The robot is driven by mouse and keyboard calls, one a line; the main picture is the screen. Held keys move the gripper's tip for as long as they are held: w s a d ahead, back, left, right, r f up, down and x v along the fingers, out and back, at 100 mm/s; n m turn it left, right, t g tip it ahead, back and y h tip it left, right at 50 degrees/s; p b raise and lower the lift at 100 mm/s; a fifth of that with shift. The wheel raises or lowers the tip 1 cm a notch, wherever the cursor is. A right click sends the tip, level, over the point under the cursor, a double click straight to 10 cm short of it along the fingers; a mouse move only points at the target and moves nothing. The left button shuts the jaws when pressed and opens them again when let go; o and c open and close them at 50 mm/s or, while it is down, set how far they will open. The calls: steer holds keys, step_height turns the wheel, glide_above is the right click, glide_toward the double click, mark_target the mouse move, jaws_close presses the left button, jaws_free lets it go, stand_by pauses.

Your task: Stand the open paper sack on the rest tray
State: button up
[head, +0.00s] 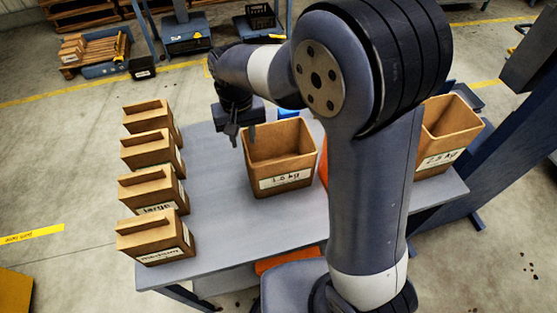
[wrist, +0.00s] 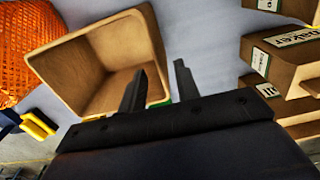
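An open brown paper sack labelled 1.0 kg (head: 285,182) stands upright on the grey table. It also shows in the wrist view (wrist: 75,72), mouth towards me. A second open sack labelled 2.5 kg (head: 447,160) is at the right, partly behind my arm. My gripper (head: 232,137) is at the left rear corner of the 1.0 kg sack. In the wrist view my gripper's fingers (wrist: 160,84) are apart, one over the sack's mouth and one beyond its right wall. I cannot tell whether they touch it. I cannot make out the rest tray for certain.
Several closed brown sacks, one labelled large (head: 152,192), line the left side of the grey table (head: 215,215). An orange mesh bag (wrist: 22,55) is beside the open sack, mostly hidden by my arm in the head view.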

mark_target(247, 153)
steer(key=shift+s+d+f+p, duration=0.1)
steer(key=shift+f+p, duration=0.25)
steer(key=shift+f, duration=1.35)
steer(key=shift+d+f+p, duration=0.1)
steer(key=shift+f+p, duration=0.2)
steer(key=shift+f, duration=1.35)
jaws_close()
